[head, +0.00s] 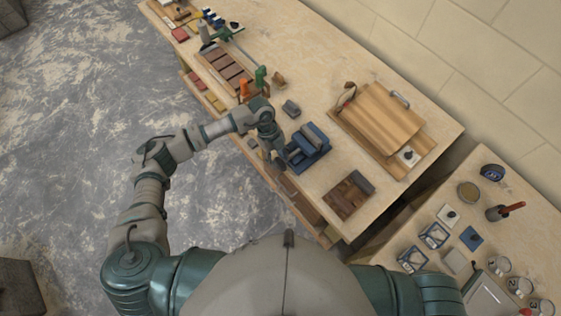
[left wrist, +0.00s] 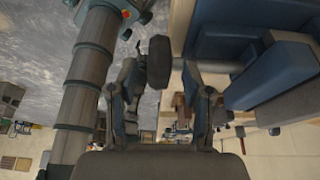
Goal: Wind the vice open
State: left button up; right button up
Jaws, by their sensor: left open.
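The blue vice (head: 310,146) stands at the near edge of the workbench, right of my left gripper (head: 278,158). In the left wrist view the vice's blue body (left wrist: 235,45) fills the upper right, with a grey jaw block beside it. My left gripper also shows there (left wrist: 168,90), its two fingers apart. A dark rounded bar (left wrist: 159,62), which looks like part of the vice handle, shows between the fingers in the picture. I cannot tell whether either finger touches it. The handle is mostly hidden by my gripper in the head view. My right gripper is out of view.
A wooden board (head: 377,118) lies behind the vice, and a tray of brown blocks (head: 349,195) is to its right. A second bench (head: 500,215) stands at right.

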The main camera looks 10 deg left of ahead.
pick_arm(q)
jog(key=shift+x, duration=1.2)
grip_shut()
jog(key=shift+w, duration=0.1)
jog(key=shift+w+a+f+g+h+b, duration=0.1)
jog(key=shift+g+h+b, duration=0.25)
jog(key=shift+g+h, duration=0.25)
jog(key=shift+a+g+h+b, duration=0.1)
jog(key=shift+g+h+b, duration=0.25)
jog(key=shift+g+h, duration=0.2)
jog(key=shift+g+h+b, duration=1.1)
jog(key=shift+g+h, duration=0.05)
jog(key=shift+h, duration=0.1)
jog(key=shift+w+r, duration=0.1)
jog(key=shift+r, duration=0.1)
